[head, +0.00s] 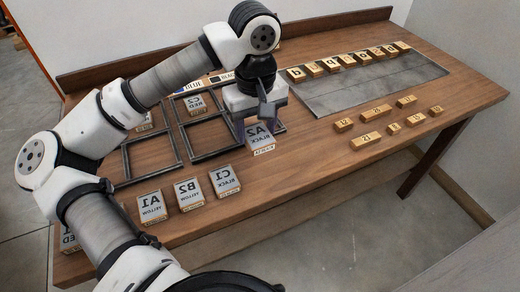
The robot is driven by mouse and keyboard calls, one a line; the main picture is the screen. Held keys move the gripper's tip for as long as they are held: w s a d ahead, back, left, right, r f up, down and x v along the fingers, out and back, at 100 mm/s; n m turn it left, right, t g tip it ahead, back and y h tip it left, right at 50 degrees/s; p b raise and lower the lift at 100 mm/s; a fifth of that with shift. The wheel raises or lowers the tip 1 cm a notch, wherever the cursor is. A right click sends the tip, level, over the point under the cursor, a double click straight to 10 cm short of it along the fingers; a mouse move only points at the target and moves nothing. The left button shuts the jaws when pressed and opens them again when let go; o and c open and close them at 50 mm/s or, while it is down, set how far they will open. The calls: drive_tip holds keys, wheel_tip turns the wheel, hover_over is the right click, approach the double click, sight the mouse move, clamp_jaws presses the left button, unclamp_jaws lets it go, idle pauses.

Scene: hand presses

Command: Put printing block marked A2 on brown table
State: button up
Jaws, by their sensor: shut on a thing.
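The printing block marked A2 (260,139) is a grey-faced block with mirrored dark lettering and a small pale label on its near edge. It is in the middle of the head view, right under my gripper (261,119). My gripper is shut on the block, near its far side. I cannot tell whether the block touches the table or is just above it. The brown table (300,190) is a wooden top with a raised back edge. The fingertips are partly hidden by the gripper body.
Blocks A1 (151,207), B2 (189,194) and C1 (224,181) stand near the front edge. Dark frames (152,156) lie behind them, one with block C2 (195,104). A grey plate (375,85) with letter blocks is at right. Small wooden pieces (365,140) lie before it. Bare wood lies front centre.

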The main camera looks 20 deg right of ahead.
sight(257, 170)
wheel_tip(257, 170, down, 10)
drive_tip(key=shift+f+p, duration=0.1)
drive_tip(key=shift+p, duration=0.35)
drive_tip(key=shift+f, duration=0.15)
drive_tip(key=shift+f+b, duration=0.2)
drive_tip(key=shift+b, duration=0.15)
drive_tip(key=o, duration=1)
drive_tip(key=shift+r, duration=0.1)
drive_tip(key=shift+r, duration=0.1)
drive_tip(key=shift+r+p, duration=0.2)
drive_tip(key=shift+p, duration=0.3)
wheel_tip(257, 170, up, 12)
drive_tip(key=shift+f+b, duration=0.15)
drive_tip(key=shift+b, duration=0.55)
